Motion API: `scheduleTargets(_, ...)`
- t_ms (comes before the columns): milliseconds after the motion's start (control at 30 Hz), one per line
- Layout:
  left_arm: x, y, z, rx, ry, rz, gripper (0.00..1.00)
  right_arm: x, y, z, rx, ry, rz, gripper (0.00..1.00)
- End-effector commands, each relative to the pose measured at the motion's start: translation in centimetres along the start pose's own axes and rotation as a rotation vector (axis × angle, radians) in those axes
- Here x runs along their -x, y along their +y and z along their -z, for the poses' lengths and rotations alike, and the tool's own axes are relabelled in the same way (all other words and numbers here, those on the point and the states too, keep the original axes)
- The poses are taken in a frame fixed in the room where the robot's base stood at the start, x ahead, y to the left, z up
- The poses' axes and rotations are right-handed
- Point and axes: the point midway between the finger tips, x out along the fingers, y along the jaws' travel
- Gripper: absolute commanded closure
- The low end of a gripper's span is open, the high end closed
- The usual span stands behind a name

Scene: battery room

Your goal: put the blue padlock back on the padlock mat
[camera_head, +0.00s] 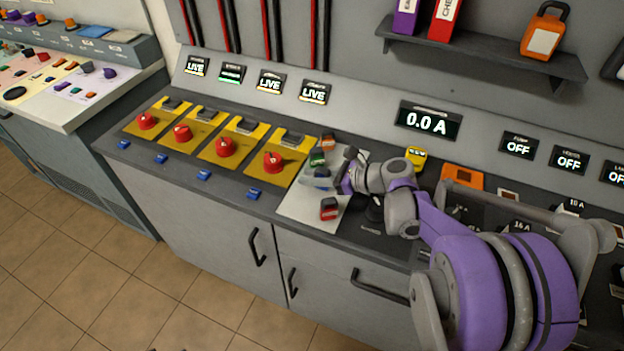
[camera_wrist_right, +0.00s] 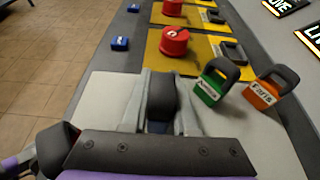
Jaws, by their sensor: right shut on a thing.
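The blue padlock (camera_head: 319,182) is at the middle of the pale padlock mat (camera_head: 296,208), between the green padlock (camera_head: 317,159) and the red padlock (camera_head: 328,212). My right gripper (camera_head: 334,178) is shut on it. In the right wrist view its dark shackle stands between the two grey fingers, with a little blue body (camera_wrist_right: 160,127) below; the rest is hidden. I cannot tell whether the padlock touches the mat. The mat shows around the fingers in the wrist view (camera_wrist_right: 106,92). My left gripper is not in view.
An orange padlock (camera_head: 328,141) stands at the mat's far end, beyond the green one. Yellow plates with red knobs (camera_head: 274,161) line the counter to the left. A yellow padlock (camera_head: 416,155) and an orange item (camera_head: 463,177) are right of the mat, near my forearm.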

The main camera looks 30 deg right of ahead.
Motion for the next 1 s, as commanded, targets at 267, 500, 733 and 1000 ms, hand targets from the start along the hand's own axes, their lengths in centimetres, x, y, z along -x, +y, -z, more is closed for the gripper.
scheduleTargets(267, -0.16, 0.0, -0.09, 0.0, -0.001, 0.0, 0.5, -0.42, 0.02, 0.98, 0.0, 0.0, 0.0, 1.0)
scheduleTargets(500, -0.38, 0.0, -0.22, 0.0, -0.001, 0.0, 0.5, -0.52, 0.02, 1.24, 0.0, 0.0, 0.0, 0.66)
scheduleTargets(733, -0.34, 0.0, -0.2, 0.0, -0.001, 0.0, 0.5, -0.5, 0.02, 1.19, 0.0, 0.0, 0.0, 0.43)
scheduleTargets(1000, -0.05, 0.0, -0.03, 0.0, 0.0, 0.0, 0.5, -0.21, -0.01, 0.84, 0.0, 0.0, 0.001, 0.43)
